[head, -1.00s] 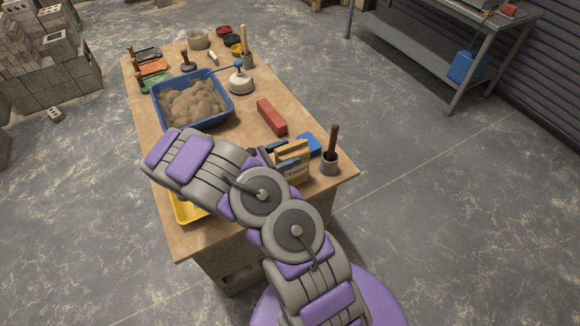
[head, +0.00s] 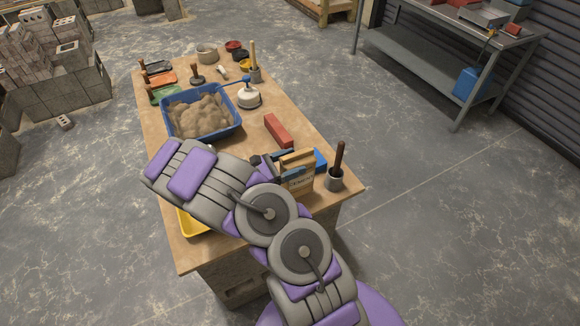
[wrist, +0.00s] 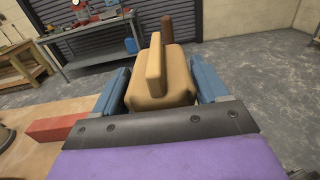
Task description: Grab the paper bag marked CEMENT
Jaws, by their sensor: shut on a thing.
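The paper bag (head: 299,181) is tan with dark lettering, partly hidden by my arm, near the front right of the wooden table in the head view. My gripper (head: 279,170) is at the bag, with its blue fingers on either side of it. The gripper is shut on the bag. I cannot tell whether the bag's base touches the table.
A red brick (head: 278,130) and a blue tub of mortar (head: 236,131) lie behind. A yellow tray (head: 187,224) is partly under my arm. Open floor lies right of the table (head: 180,250).

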